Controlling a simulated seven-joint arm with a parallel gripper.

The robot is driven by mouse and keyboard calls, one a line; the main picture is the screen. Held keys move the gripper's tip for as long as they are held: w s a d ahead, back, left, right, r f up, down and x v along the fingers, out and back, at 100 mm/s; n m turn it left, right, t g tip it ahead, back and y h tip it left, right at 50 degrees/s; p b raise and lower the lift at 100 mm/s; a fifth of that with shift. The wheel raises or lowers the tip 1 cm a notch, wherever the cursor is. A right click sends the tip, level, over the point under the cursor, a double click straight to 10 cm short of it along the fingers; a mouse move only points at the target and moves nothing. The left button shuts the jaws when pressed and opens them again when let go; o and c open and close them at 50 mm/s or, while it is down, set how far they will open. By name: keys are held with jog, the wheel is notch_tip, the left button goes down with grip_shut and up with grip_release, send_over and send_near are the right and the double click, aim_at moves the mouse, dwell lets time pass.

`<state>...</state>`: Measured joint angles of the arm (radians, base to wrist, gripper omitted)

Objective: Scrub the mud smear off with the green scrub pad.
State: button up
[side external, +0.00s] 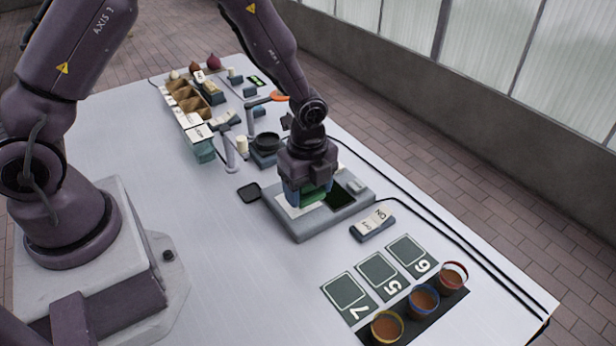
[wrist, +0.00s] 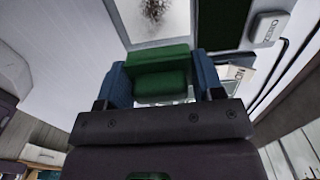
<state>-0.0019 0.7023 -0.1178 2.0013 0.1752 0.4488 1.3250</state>
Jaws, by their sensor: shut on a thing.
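The green scrub pad (side external: 312,196) is held between the blue fingers of my gripper (side external: 308,194). In the wrist view the pad (wrist: 160,74) fills the gap between the fingers. The mud smear (wrist: 154,9) is a dark brown speckled patch on a pale panel, just past the pad at the top of the wrist view. The pad and the smear appear apart there. In the side view my gripper is low over a grey device (side external: 318,221) and hides the smear. I cannot tell whether the pad touches the panel.
The device has a dark green panel (side external: 341,197). Numbered cards (side external: 378,276) and several brown-filled pots (side external: 424,300) are at the front right. A black pan-like dish (side external: 266,142) stands behind.

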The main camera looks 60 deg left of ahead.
aim_at(308, 213)
notch_tip(308, 213, down, 4)
jog(key=shift+r, duration=0.15)
jog(key=shift+a+f, duration=0.2)
jog(key=shift+a, duration=0.1)
jog(key=shift+c, duration=0.2)
jog(key=shift+a, duration=3.45)
jog(key=shift+d, duration=3.55)
jog(key=shift+d+r, duration=0.1)
jog(key=shift+d, duration=0.15)
jog(key=shift+r, duration=4)
